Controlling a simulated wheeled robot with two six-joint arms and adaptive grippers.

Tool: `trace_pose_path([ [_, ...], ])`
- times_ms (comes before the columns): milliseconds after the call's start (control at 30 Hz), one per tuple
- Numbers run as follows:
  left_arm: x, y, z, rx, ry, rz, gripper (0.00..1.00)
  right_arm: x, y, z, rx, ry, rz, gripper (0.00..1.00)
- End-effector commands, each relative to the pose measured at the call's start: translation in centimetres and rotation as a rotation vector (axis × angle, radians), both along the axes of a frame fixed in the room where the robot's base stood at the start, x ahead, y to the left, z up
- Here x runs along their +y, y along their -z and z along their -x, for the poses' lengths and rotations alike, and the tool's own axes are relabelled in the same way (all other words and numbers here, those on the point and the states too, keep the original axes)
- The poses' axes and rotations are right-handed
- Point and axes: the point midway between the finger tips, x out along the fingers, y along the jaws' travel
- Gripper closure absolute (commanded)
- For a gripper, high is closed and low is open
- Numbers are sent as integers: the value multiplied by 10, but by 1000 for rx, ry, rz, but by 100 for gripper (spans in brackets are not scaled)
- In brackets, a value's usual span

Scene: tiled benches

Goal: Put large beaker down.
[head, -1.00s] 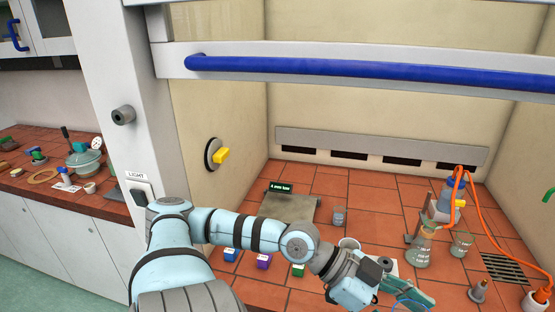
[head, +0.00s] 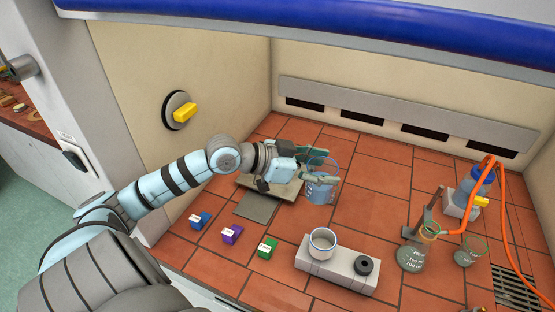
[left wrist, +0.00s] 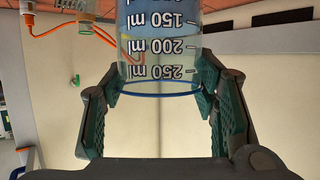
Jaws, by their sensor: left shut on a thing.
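My left gripper (head: 318,165) is shut on the large beaker (head: 321,190), a clear glass with a blue rim, just right of a grey plate (head: 257,205) in the head view. In the left wrist view the beaker (left wrist: 160,45) sits between the two green-padded fingers, and its 150, 200 and 250 ml marks show upside down. The beaker looks upright and low over the tiles; I cannot tell whether its base touches them. The fingers cover part of its upper side. My right gripper is not in view.
Flasks (head: 411,256) and an orange hose (head: 481,168) are at the right. Tiles right of the beaker are clear.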

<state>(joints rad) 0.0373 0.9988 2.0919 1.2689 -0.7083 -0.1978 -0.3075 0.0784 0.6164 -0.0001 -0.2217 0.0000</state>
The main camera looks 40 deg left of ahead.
Motion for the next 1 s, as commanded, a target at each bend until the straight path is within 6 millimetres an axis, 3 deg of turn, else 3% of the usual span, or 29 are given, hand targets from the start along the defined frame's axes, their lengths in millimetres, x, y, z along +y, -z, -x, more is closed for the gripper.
trace_pose_path([
  [100, 48, -9, -41, -10, -240, 1, 84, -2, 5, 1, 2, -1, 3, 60],
  [200, 89, -21, -70, -8, -482, 6, 84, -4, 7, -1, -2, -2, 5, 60],
  [400, 147, -46, -96, 0, -959, 18, 84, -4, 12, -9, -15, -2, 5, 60],
  [567, 165, -67, -90, 5, -1289, 16, 84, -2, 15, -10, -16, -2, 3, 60],
  [800, 161, -92, -67, 6, -1610, 8, 84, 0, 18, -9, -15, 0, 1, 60],
  [900, 160, -85, -63, 7, -1655, 0, 84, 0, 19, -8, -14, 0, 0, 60],
  [1000, 160, -56, -62, 10, -1659, -6, 84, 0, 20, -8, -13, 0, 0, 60],
])
